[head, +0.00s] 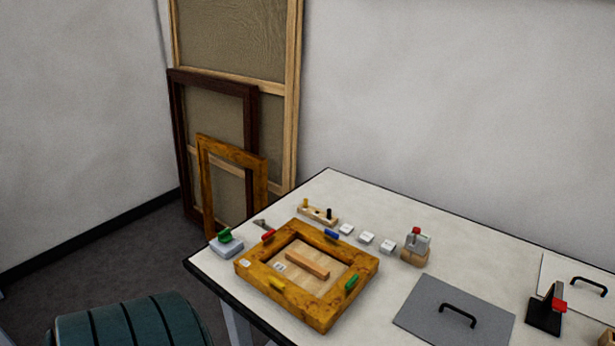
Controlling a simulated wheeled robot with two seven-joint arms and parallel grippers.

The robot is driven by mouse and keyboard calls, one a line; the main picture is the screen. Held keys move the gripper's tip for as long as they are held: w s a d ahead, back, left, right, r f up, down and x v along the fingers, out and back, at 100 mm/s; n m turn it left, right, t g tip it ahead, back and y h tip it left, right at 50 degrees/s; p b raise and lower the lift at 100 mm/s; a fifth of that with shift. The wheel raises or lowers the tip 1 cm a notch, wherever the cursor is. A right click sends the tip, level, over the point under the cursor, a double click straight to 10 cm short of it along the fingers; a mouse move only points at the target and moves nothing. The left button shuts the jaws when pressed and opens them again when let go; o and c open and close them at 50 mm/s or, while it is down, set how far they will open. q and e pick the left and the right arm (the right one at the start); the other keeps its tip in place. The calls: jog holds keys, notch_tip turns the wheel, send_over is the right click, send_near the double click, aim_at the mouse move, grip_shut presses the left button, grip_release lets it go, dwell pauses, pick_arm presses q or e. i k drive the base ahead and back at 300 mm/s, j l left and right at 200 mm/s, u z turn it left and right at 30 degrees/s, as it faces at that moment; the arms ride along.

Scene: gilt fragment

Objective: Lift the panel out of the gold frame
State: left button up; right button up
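The gold frame (350,305) lies flat on the white table, near its left corner. Inside its opening sits the light wooden panel (333,285), with a raised wooden bar (307,265) across its middle and a small white label (279,267). Coloured clips sit on the frame's sides: red (268,236), blue (331,234), yellow (277,283) and green (351,282). I cannot tell whether they overlap the panel. Neither of my grippers shows in the head view.
A block with a red-topped piece (415,248), a grey handled plate (430,318) and a black stand (545,312) are to the right. A green-topped box (226,246) sits left. Frames (205,180) lean on the wall.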

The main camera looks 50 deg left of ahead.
aim_at(313, 270)
jog(key=i+l, duration=0.25)
jog(key=l, duration=0.25)
jog(key=u, duration=1.95)
